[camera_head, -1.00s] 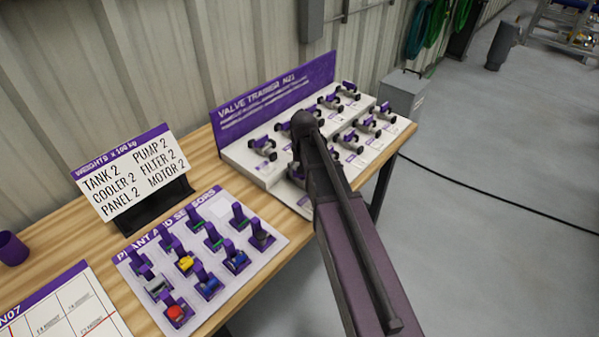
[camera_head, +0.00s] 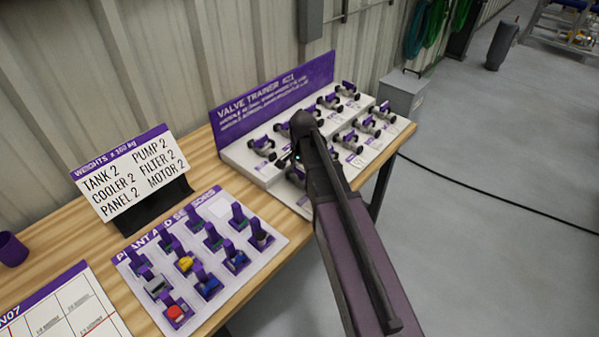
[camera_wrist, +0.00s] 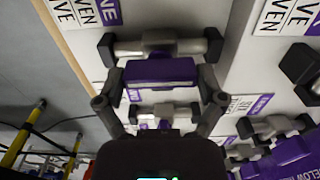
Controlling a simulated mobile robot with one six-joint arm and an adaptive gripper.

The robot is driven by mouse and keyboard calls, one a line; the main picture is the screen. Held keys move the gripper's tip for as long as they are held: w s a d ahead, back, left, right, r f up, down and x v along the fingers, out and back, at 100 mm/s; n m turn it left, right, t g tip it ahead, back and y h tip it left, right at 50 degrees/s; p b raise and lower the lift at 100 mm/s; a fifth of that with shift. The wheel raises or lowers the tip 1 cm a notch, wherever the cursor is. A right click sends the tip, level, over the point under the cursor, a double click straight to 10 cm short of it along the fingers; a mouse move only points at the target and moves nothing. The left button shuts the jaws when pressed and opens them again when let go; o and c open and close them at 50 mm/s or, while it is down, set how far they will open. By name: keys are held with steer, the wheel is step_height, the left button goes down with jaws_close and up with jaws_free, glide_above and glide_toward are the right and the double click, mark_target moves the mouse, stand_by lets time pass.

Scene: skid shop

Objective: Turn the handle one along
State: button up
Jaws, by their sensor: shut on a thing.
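The valve trainer (camera_head: 350,160) is a stepped white board with a purple back sign and several small valves with purple handles. In the wrist view, a purple handle (camera_wrist: 160,71) lies crosswise on a grey valve (camera_wrist: 160,47) with dark round ends. My gripper (camera_wrist: 159,80) has one finger at each end of this handle and is shut on it. Another valve (camera_wrist: 162,112) shows between the fingers, partly hidden by the gripper body. In the head view my arm covers the gripper and the held handle.
Neighbouring valves (camera_wrist: 270,130) stand close on the right in the wrist view. The plant and sensors board (camera_head: 205,255), the weights sign (camera_head: 130,172) and a purple cup (camera_head: 12,248) stand on the wooden bench (camera_head: 85,240). The floor to the right has a black cable.

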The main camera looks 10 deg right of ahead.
steer(key=shift+s, duration=0.15)
steer(key=o, duration=0.8)
steer(key=shift+r, duration=0.15)
